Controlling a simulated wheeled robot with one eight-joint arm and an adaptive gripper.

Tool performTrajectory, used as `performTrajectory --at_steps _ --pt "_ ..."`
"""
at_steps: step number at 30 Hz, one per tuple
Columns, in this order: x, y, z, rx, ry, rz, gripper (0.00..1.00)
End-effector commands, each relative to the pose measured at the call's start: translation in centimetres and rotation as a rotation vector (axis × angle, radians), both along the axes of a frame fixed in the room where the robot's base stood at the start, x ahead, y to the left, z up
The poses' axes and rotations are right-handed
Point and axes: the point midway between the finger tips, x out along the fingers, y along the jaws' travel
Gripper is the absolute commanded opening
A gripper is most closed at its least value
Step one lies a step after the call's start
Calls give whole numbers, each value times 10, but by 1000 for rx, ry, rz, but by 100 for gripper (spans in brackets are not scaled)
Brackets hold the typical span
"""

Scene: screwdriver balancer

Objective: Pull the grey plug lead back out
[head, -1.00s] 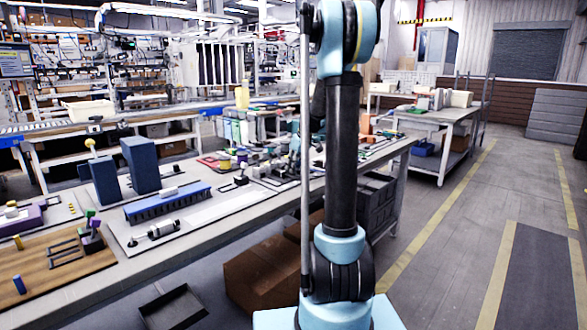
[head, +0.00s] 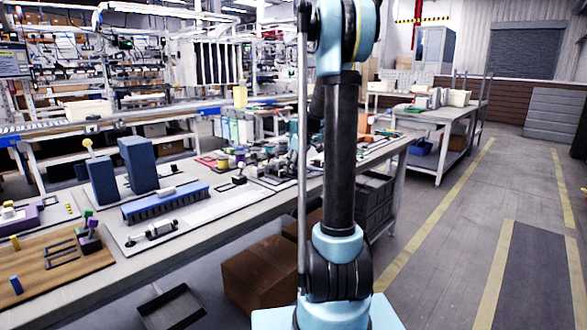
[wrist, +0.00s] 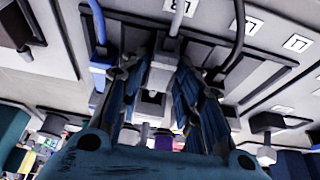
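In the wrist view a grey plug (wrist: 163,72) sits between the two fingers of my gripper (wrist: 163,84). A grey lead (wrist: 179,14) runs from the plug toward the top edge. The fingers lie close on either side of the plug, but I cannot tell whether they press on it. How far the plug sits in its socket is hidden. In the head view my gripper and the plug are not distinguishable behind my arm.
In the wrist view a blue lead (wrist: 97,22) stands left of my gripper and a dark grey lead (wrist: 237,35) right of it. White number labels (wrist: 253,24) mark the pale panel. In the head view the long workbench (head: 205,235) holds several fixtures.

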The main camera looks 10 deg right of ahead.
Motion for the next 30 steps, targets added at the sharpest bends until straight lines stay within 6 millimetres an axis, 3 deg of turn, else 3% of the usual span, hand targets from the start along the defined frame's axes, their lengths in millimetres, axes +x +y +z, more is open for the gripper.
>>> performTrajectory --at_steps 14,30 --pt "-2 -2 7 1 -1 -1 43" --pt "-29 -23 91 1 1 -1 43"
